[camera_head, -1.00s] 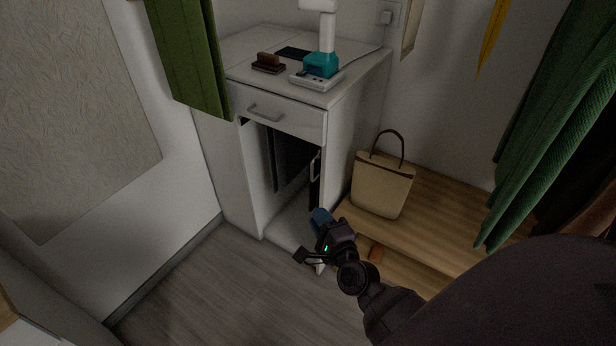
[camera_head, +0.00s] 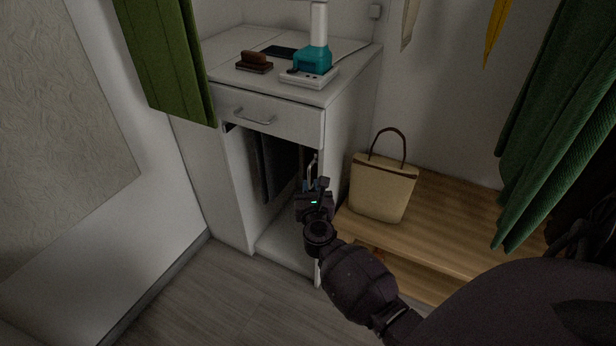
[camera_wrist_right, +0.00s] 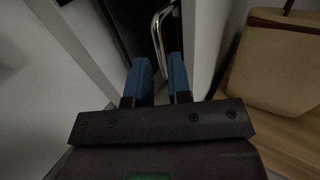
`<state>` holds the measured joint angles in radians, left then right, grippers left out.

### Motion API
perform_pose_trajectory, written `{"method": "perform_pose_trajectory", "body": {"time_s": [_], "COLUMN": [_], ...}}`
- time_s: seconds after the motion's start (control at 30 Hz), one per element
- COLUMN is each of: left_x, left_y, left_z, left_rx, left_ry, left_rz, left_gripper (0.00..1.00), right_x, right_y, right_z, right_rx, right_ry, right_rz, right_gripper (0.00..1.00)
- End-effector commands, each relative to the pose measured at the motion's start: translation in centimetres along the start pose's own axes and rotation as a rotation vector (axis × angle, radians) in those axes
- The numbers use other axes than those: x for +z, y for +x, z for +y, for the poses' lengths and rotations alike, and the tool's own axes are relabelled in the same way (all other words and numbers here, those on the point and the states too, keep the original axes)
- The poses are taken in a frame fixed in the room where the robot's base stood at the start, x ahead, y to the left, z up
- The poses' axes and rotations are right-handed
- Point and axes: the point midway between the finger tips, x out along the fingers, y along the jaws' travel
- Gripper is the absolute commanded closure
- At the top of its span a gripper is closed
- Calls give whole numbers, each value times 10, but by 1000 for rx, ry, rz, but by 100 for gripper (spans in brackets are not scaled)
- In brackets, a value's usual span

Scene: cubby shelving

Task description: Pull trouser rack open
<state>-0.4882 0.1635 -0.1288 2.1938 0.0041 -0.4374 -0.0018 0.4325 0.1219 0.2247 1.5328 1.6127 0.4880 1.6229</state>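The trouser rack stands inside the open compartment of the white cabinet. Its dark hanging cloth (camera_head: 275,165) shows in the head view, with a silver upright handle (camera_head: 312,168) at the compartment's right side. My right gripper (camera_head: 314,190) reaches into the compartment's mouth, close below the handle in the picture. My left gripper is not in view.
A closed drawer (camera_head: 268,114) is above the compartment. The cabinet's right wall is close beside my gripper. A beige bag (camera_head: 381,188) stands on a wooden bench (camera_head: 450,220) to the right. Green clothes (camera_head: 560,120) hang at the right. Grey floor (camera_head: 230,290) in front is clear.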

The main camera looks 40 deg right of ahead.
Motion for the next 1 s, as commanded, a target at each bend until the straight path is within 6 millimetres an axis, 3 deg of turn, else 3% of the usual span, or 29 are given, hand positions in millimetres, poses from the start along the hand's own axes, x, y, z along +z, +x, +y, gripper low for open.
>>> {"method": "perform_pose_trajectory", "body": {"time_s": [0.3,0.73,0.87,1.0], "left_x": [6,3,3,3], "left_y": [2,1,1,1], "left_z": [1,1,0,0], "left_rx": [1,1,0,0], "left_ry": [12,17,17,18], "left_rz": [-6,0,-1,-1], "left_gripper": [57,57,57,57], "right_x": [-2,0,0,-1], "right_y": [41,48,48,48], "right_z": [0,0,0,0], "right_rx": [1,1,1,1], "right_ry": [-4,-2,-2,-2], "right_rz": [1,0,0,0], "right_gripper": [82,82,100,100]}}
